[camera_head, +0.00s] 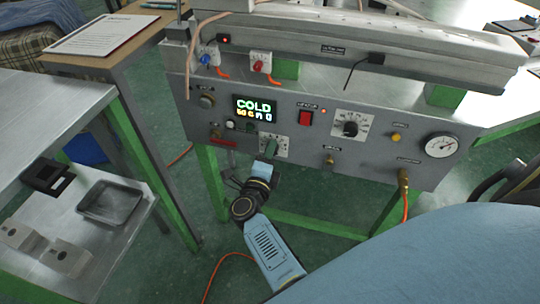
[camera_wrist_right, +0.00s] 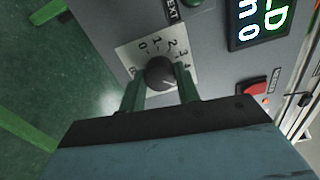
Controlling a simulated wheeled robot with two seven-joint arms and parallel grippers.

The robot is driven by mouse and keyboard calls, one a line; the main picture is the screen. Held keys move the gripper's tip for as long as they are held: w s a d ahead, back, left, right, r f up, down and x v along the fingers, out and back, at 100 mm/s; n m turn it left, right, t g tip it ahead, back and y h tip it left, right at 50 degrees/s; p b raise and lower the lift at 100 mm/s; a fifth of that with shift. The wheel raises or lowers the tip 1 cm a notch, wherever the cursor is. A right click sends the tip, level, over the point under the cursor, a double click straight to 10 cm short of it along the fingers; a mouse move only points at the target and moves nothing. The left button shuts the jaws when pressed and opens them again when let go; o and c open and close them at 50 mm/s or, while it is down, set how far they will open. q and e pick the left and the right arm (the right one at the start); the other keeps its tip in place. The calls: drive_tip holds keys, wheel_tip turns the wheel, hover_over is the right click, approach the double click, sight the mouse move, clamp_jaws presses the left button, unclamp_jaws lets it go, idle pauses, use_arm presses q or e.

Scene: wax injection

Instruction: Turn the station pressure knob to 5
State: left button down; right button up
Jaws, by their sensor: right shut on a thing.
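The station's grey front panel (camera_head: 380,160) carries a round black knob (camera_wrist_right: 161,72) on a white dial plate (camera_wrist_right: 130,52), with the figures 0, 1, 2, 3 and 4 readable in the right wrist view. My right gripper (camera_wrist_right: 161,92) is shut on this knob, with one green finger on each side of it. A faint light mark shows on the knob, but I cannot tell which figure it points at. In the head view the right gripper (camera_head: 268,150) reaches the same plate (camera_head: 281,148) from below and hides its knob. My left gripper is not in view.
A second black knob (camera_head: 350,129) on a white dial is to the right. A pressure gauge (camera_head: 438,146), a red switch (camera_head: 306,118) and a display (camera_head: 255,108) reading "COLD" are on the panel. A metal cart (camera_head: 50,115) stands at left.

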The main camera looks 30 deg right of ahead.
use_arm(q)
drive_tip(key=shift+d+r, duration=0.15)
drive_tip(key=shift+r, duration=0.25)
use_arm(e)
drive_tip(key=shift+f+m, duration=0.1)
drive_tip(key=shift+m, duration=0.3)
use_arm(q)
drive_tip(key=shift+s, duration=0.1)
use_arm(e)
drive_tip(key=o, duration=1)
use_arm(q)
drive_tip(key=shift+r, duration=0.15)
